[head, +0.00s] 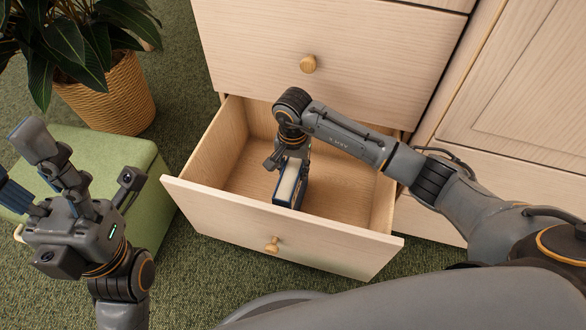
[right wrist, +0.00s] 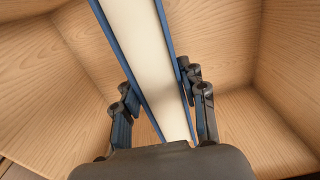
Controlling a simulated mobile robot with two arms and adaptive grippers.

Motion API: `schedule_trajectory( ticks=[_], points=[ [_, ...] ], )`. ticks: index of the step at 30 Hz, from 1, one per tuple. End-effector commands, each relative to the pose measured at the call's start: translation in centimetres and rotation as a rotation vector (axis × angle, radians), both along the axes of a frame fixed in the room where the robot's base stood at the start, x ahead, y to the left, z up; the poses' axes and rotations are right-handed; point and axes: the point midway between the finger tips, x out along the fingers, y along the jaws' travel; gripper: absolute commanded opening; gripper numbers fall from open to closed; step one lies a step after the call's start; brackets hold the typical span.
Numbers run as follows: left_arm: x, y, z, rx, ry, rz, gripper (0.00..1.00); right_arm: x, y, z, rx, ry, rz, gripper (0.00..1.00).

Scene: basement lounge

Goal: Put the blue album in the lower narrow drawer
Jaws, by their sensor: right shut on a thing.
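The lower narrow drawer (head: 270,222) is pulled open, and its wooden inside shows in the head view. The blue album (head: 289,184) is inside it near the middle, standing with its white page edges facing up. My right gripper (head: 288,158) reaches down into the drawer and is shut on the album. In the right wrist view the album (right wrist: 150,55) runs between the two fingers, with blue covers on both sides. I cannot tell whether its lower edge touches the drawer floor. My left gripper (head: 45,165) is raised at the left, empty, away from the drawer; its finger gap is unclear.
A closed drawer with a round knob (head: 308,64) is above the open one. A closed cabinet door (head: 525,100) is at the right. A green ottoman (head: 150,170) and a potted plant in a woven basket (head: 110,95) stand at the left on green carpet.

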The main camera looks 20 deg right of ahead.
Motion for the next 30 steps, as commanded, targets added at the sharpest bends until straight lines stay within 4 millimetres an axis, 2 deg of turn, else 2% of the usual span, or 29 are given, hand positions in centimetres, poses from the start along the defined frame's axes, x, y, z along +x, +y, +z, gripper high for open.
schedule_trajectory(
  ticks=[5,6,9,20,23,26,30],
  points=[
    [0.0,0.0,-0.1,0.001,-0.007,0.000,0.55,0.0,0.0,-0.3,0.000,-0.001,0.001,0.00],
    [0.1,0.0,0.1,0.001,-0.009,0.000,0.55,0.0,0.0,-0.3,0.000,0.000,0.000,0.48],
    [0.0,0.0,0.1,0.001,-0.008,0.000,0.55,0.0,0.0,-0.2,0.000,0.000,0.000,0.64],
    [0.0,0.0,0.4,0.000,-0.009,-0.001,0.55,0.0,0.0,0.1,0.001,0.001,0.000,0.64],
    [-0.1,0.0,0.7,-0.003,-0.003,-0.001,0.55,0.1,-0.1,1.5,0.000,-0.002,0.001,0.64],
    [-0.2,0.1,-0.3,-0.001,0.051,-0.002,0.55,0.1,-0.1,3.5,-0.001,-0.004,0.000,0.64],
    [-0.6,0.2,0.2,-0.005,0.068,-0.003,0.55,0.1,-0.1,6.8,-0.002,-0.005,0.000,0.64]
  ],
)
